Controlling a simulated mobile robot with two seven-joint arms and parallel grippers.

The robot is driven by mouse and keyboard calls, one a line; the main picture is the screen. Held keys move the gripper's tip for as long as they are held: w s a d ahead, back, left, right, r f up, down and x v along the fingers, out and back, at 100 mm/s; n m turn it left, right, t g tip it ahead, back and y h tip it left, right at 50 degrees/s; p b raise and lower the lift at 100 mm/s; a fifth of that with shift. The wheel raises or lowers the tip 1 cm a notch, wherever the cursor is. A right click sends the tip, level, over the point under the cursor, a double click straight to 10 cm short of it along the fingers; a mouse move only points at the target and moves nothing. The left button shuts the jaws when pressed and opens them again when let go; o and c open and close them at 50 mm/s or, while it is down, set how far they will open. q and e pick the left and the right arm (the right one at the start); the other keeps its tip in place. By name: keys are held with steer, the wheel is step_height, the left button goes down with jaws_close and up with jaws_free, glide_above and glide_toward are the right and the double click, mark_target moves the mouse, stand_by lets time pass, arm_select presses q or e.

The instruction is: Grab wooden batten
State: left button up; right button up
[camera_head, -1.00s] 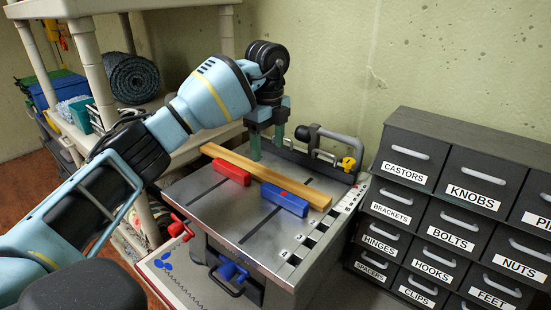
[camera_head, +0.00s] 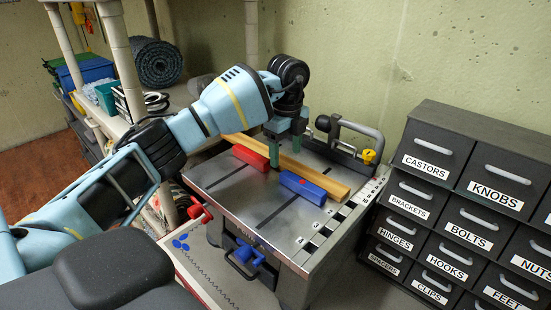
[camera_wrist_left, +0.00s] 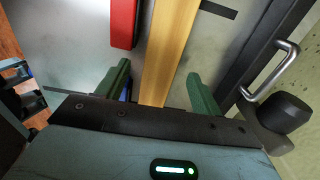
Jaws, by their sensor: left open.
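The wooden batten (camera_head: 318,177) is a long tan bar lying across the grey metal top of a workbench (camera_head: 238,194). My left gripper (camera_head: 285,152) is over the batten's middle, fingers pointing down and open. In the left wrist view the batten (camera_wrist_left: 168,50) runs between the two green fingers (camera_wrist_left: 160,90), with a gap on each side. In the head view the near finger hides part of the batten. A red block (camera_head: 250,156) and a blue block (camera_head: 303,187) lie along its near side. My right gripper is not in view.
A black fence with a clamp handle (camera_head: 362,132) stands along the bench's back edge. Labelled drawers (camera_head: 440,196) stand to the right. A shelf with a rolled mat (camera_head: 157,62) is at the back left. Red and blue clamps hang at the bench front.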

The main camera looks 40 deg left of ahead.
arm_select(q)
step_height(320, 180, down, 2)
steer(key=c, duration=1.2)
steer(key=shift+o, duration=0.2)
steer(key=shift+r, duration=0.2)
steer(key=shift+r, duration=0.25)
step_height(320, 180, up, 3)
steer(key=shift+s+f, duration=0.1)
steer(key=s+a, duration=0.1)
steer(key=s, duration=0.4)
steer(key=s+r, duration=0.1)
steer(key=s, duration=0.4)
steer(key=s+a, duration=0.1)
steer(key=s, duration=0.4)
steer(key=shift+s+a+r, duration=0.15)
steer(key=shift+s+a, duration=0.1)
steer(key=shift+a, duration=0.05)
